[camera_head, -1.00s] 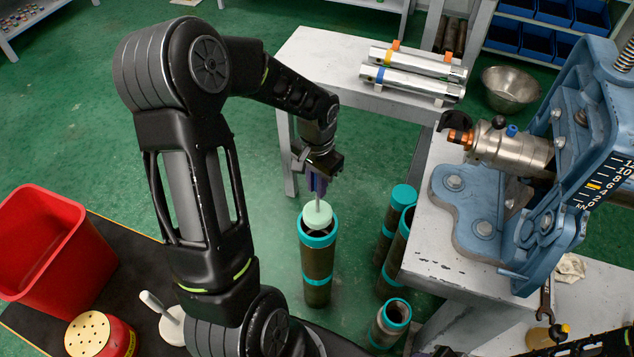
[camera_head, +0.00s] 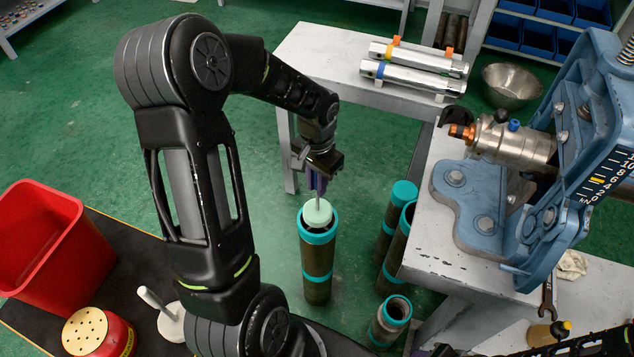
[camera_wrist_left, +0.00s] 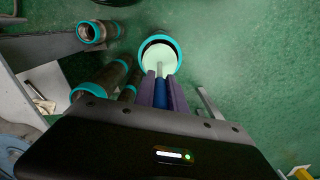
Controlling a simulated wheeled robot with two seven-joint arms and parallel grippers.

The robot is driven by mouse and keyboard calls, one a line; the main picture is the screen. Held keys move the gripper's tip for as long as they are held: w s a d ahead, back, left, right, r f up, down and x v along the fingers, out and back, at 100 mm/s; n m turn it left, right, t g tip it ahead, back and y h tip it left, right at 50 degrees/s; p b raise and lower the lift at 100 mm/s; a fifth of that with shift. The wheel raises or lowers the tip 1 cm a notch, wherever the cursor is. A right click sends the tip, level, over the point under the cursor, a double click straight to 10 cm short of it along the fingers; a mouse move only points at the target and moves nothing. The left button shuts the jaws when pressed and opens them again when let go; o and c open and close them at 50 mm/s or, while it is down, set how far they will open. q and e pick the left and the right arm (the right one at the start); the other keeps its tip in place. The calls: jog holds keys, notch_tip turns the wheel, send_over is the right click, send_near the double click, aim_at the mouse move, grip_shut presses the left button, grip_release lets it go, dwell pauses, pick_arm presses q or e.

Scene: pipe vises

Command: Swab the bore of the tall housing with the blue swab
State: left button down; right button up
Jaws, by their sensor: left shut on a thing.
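My left gripper (camera_head: 318,182) is shut on the blue swab, whose blue handle (camera_wrist_left: 160,93) shows between the purple fingers in the left wrist view. A thin rod leads from it to a pale green round head (camera_head: 317,211). The head is at the open top of the tall housing (camera_head: 317,262), a brown tube with teal bands standing upright on the floor. The teal rim also shows around the head in the left wrist view (camera_wrist_left: 176,43). I cannot tell how deep the head sits. The tips of my right gripper (camera_head: 441,351) barely show at the bottom edge.
Several other teal-banded tubes (camera_head: 389,322) stand right of the housing, beside the grey bench (camera_head: 430,255) with the blue vise (camera_head: 480,205). A red bin (camera_head: 55,250) and a white-handled stand (camera_head: 172,322) are at left. Green floor is clear behind the housing.

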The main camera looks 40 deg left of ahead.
aim_at(317, 209)
pick_arm(q)
jog(key=shift+f+b, duration=2.7)
jog(key=shift+f, duration=0.65)
dwell(0.7)
jog(key=shift+r, duration=0.1)
dwell(0.4)
jog(key=shift+r+n, duration=0.55)
jog(key=shift+n, duration=0.6)
jog(key=shift+r+n, duration=0.5)
jog(key=shift+n, duration=0.65)
jog(key=m, duration=0.2)
jog(key=f+m, duration=0.1)
jog(key=m, duration=0.1)
jog(key=shift+p, duration=0.3)
jog(key=m, duration=0.2)
jog(key=f+m, duration=0.1)
jog(key=m, duration=0.2)
jog(key=shift+f, duration=0.15)
